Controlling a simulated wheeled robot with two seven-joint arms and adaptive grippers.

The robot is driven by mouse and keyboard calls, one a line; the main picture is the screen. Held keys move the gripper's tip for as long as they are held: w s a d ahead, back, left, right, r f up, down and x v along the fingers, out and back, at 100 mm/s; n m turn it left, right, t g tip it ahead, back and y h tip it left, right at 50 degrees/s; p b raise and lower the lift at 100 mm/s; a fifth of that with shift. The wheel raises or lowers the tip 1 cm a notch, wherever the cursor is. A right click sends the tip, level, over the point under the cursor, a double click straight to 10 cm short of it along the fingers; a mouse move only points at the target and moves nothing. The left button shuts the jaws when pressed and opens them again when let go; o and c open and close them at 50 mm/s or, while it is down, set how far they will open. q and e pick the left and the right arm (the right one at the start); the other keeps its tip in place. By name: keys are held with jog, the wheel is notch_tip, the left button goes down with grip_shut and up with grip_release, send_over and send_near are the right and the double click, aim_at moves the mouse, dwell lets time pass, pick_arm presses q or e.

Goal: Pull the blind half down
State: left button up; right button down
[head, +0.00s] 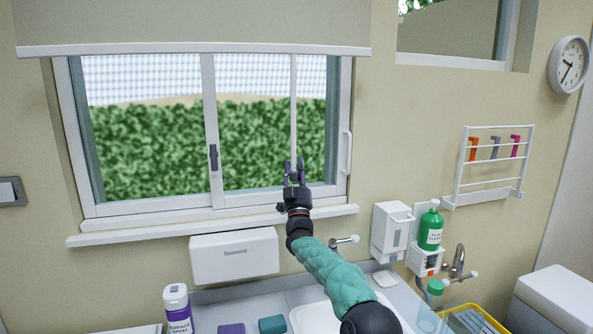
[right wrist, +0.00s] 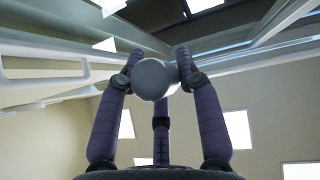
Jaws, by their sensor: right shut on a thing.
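The blind (head: 190,22) is a beige sheet across the top of the window in the head view. Its white bottom bar (head: 190,49) hangs level, near the top of the window frame. A thin pale rod (head: 293,110) runs down in front of the right pane to my right gripper (head: 295,168). In the right wrist view, my right gripper (right wrist: 158,72) is closed around a round grey end (right wrist: 150,79), apparently the rod's lower end. The fingertips touch its sides. How the rod joins the blind is unclear. My left gripper is not in view.
A white window handle (head: 347,152) is right of my gripper. The sill (head: 150,230) juts out below. A white wall box (head: 234,256), a dispenser (head: 391,232), a green bottle (head: 430,228) and a purple spray bottle (head: 178,309) are near the counter. The window area is otherwise clear.

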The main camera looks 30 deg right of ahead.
jog(key=c, duration=0.9)
grip_release()
jog(key=shift+a, duration=0.15)
jog(key=shift+c, duration=0.2)
jog(key=shift+w+a, duration=0.1)
jog(key=shift+f, duration=0.15)
jog(key=v, duration=1.2)
